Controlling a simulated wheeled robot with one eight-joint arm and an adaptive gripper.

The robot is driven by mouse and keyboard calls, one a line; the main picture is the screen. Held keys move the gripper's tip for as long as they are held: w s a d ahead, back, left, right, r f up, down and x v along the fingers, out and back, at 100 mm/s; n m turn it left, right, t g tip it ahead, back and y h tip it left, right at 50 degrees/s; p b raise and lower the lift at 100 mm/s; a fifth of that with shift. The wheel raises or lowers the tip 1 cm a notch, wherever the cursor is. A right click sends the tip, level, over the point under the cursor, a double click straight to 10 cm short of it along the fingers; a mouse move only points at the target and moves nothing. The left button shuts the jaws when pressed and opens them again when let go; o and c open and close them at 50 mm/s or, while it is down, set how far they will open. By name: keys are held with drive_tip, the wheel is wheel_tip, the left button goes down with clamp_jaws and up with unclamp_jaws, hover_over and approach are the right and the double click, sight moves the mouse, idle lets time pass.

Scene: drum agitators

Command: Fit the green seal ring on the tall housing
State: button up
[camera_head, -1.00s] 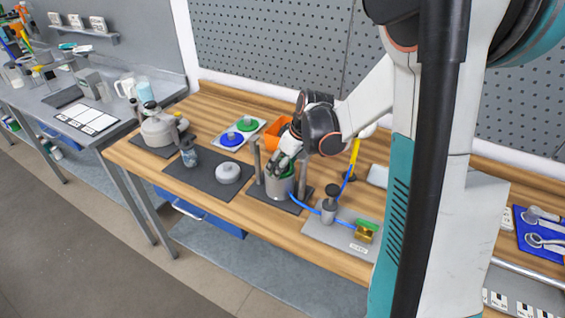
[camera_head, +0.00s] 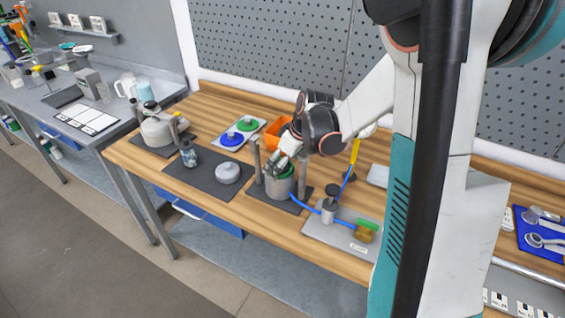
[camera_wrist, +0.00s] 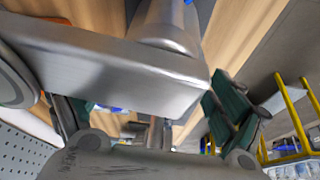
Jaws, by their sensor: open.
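The tall grey housing (camera_head: 279,188) stands upright on a dark plate between posts, near the middle of the bench. My gripper (camera_head: 279,163) is open just above its top. Green (camera_head: 287,172) shows at the housing's mouth under my fingers; it looks like the seal ring, but the fingers partly cover it and I cannot tell how it is seated. In the wrist view, a metal bar and a metal cylinder fill much of the picture close up, and no ring can be made out clearly.
A pale tray (camera_head: 216,142) with a green disc (camera_head: 247,125) and a blue disc (camera_head: 231,139) lies behind left. An orange bin (camera_head: 277,132) stands behind the housing. A blue hose (camera_head: 304,203) runs right to a grey plate (camera_head: 322,233). A round lid (camera_head: 228,173) lies left.

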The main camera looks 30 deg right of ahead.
wheel_tip(320, 180, up, 10)
idle(0.5)
idle(0.4)
